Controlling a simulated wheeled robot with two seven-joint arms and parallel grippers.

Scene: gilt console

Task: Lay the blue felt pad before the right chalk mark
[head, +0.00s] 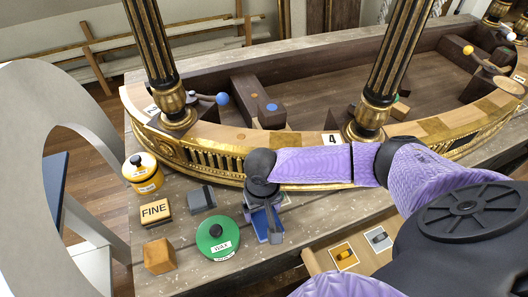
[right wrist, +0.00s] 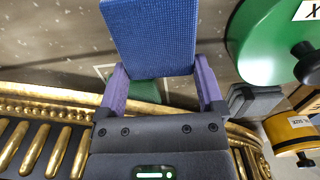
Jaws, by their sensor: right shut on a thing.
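The blue felt pad (head: 268,226) is in my right gripper (head: 263,196), at the front of the gilt console between its columns. In the right wrist view the pad (right wrist: 150,38) is a flat blue rectangle between the two purple fingers of the gripper (right wrist: 161,85), which is shut on it. Under the pad, a green patch (right wrist: 145,89) and a thin white line corner (right wrist: 104,71) show on the grey wood surface. The pad and gripper hide most of that spot. I cannot tell whether the pad touches the surface. My left gripper is not in view.
The console's gilt rim (head: 215,158) rises behind. A tray with picture cards (head: 382,255) lies at right.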

